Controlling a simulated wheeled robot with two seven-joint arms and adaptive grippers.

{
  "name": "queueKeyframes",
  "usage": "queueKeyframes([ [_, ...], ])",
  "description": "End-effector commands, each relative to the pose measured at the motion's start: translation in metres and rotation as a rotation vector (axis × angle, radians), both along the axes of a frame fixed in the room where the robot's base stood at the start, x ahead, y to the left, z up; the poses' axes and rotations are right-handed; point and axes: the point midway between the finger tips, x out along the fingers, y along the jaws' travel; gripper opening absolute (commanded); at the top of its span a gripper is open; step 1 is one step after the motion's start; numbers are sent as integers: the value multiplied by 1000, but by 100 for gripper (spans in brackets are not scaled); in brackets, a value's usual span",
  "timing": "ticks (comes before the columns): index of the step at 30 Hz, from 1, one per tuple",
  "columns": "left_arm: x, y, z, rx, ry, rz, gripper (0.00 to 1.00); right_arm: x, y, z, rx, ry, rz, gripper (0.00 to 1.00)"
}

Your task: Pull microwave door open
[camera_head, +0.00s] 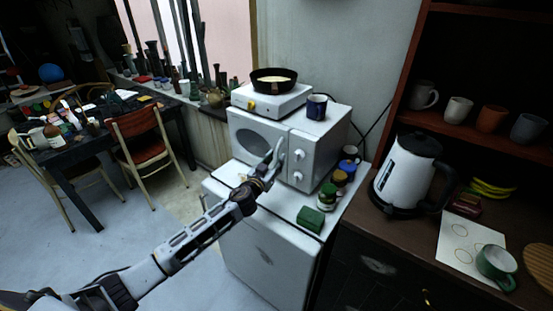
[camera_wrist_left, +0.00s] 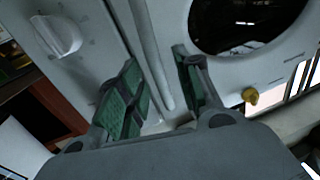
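The white microwave (camera_head: 258,138) stands on a white cabinet, its dark oval window facing the room. Its door looks shut in the head view. In the left wrist view the pale upright door handle (camera_wrist_left: 151,50) runs between a white control knob (camera_wrist_left: 58,36) and the dark window (camera_wrist_left: 235,22). My left gripper (camera_head: 276,156) is at the front of the microwave by the handle. In the left wrist view its two green-padded fingers (camera_wrist_left: 157,62) are apart, one on either side of the handle, with visible gaps. My right gripper is not in view.
A hot plate (camera_head: 268,99) with a black pan and a blue mug (camera_head: 316,107) stand on the microwave. Several jars and a green block (camera_head: 310,219) sit on the white cabinet (camera_head: 262,208). A kettle (camera_head: 408,172) stands on the dark counter at right. Open floor lies left.

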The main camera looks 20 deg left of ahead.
Motion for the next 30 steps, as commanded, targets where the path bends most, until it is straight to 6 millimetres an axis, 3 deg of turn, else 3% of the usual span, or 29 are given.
queueKeyframes([
  [7,12,-2,1,-1,-1,0,34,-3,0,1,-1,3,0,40],
  [19,15,-3,0,0,-1,-1,34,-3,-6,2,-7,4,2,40],
  [27,14,-3,1,0,-1,-1,0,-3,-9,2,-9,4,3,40],
  [30,14,-3,1,0,-1,-1,0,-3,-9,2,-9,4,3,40],
])
